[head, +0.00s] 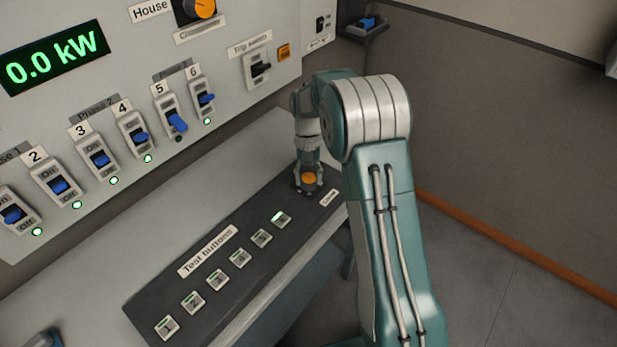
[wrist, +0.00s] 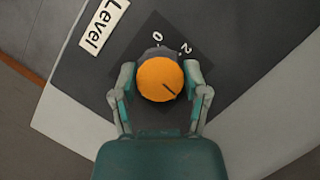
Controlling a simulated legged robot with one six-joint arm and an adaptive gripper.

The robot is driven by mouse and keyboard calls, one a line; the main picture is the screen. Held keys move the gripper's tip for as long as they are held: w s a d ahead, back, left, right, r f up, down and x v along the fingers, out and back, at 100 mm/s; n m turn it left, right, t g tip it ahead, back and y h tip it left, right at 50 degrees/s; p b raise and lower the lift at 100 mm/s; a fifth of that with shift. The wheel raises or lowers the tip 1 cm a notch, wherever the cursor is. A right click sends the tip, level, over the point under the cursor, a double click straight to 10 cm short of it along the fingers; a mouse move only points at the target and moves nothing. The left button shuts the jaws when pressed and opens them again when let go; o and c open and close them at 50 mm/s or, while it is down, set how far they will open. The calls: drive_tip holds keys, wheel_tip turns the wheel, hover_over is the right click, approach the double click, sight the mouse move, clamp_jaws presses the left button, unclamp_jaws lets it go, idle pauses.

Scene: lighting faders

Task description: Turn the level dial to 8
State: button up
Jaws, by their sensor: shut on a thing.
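The level dial (wrist: 165,72) is a round orange knob on a dark panel, beside a white "Level" label (wrist: 104,24). My gripper (wrist: 160,80) is shut on it, one finger on each side. The dial's dark pointer line runs toward the lower right in the wrist view. The scale numbers 0 and 2 show above the dial; the other numbers are hidden under my gripper. In the head view the orange dial (head: 309,178) shows small at the far end of the panel, with my gripper over it.
A row of test buttons (head: 240,258) runs along the dark panel, the one nearest the dial lit green. Numbered blue switches (head: 101,160) line the wall cabinet behind. A green display (head: 55,58) reads 0.0 kW. Another orange dial (head: 200,8) sits above, near a trip switch (head: 261,69).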

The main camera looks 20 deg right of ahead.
drive_tip(key=m+y, duration=0.1)
drive_tip(key=m, duration=0.1)
drive_tip(key=m+t, duration=0.1)
drive_tip(key=m, duration=0.1)
drive_tip(key=shift+m+y, duration=0.3)
drive_tip(key=shift+y, duration=0.1)
drive_tip(key=m+y, duration=0.1)
drive_tip(key=m, duration=0.2)
drive_tip(key=shift+m+t, duration=0.3)
drive_tip(key=shift+t, duration=0.1)
drive_tip(key=m+t, duration=0.1)
drive_tip(key=m, duration=0.2)
drive_tip(key=shift+m+y, duration=0.3)
drive_tip(key=shift+y, duration=0.1)
drive_tip(key=shift+m+t, duration=0.9)
drive_tip(key=shift+m, duration=0.9)
drive_tip(key=o, duration=1.2)
drive_tip(key=shift+w+a, duration=0.1)
drive_tip(key=shift+c, duration=0.2)
drive_tip(key=v, duration=1.1)
drive_tip(key=shift+d+r, duration=0.25)
drive_tip(key=shift+r, duration=0.1)
